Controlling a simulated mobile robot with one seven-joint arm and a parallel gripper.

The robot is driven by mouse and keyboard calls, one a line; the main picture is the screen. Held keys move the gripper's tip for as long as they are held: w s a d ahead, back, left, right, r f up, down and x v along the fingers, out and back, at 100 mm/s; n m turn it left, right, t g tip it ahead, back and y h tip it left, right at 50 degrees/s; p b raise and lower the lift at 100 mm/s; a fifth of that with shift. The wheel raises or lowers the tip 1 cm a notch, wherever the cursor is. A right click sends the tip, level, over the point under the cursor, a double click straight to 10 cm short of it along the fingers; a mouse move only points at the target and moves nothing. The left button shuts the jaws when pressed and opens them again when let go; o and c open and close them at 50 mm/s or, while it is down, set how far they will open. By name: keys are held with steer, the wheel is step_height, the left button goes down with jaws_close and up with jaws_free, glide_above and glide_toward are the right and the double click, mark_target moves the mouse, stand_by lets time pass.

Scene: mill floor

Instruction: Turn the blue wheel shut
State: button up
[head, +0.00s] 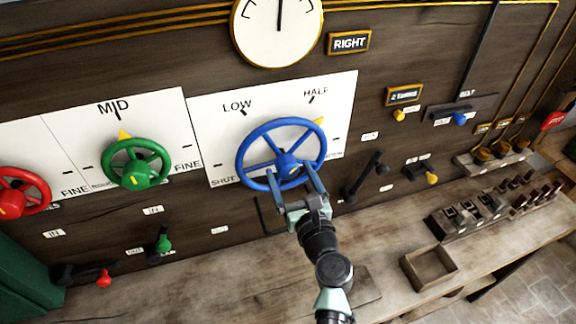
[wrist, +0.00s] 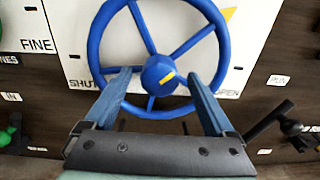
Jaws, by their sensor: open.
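The blue wheel (head: 247,158) is mounted on a white dial panel (head: 341,103) marked SHUT, LOW and HALF. A yellow pointer (head: 319,121) shows at its upper right, past HALF. In the wrist view, the blue wheel (wrist: 95,42) fills the upper middle, with SHUT at its left and OPEN at its lower right. Its hub (wrist: 160,75) carries a yellow mark. My gripper (head: 292,171) is at the wheel's lower part. In the wrist view, its two fingers (wrist: 160,75) are spread wide on either side of the hub. I cannot tell whether they touch the rim.
A green wheel (head: 139,151) and a red wheel (head: 45,190) are to the left. A black lever (head: 367,175) is close on the right. A round gauge (head: 277,28) is above. A wooden bench (head: 230,290) runs below, with an open tray (head: 430,267) at right.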

steer(key=shift+x, duration=1.1)
steer(key=c, duration=1.4)
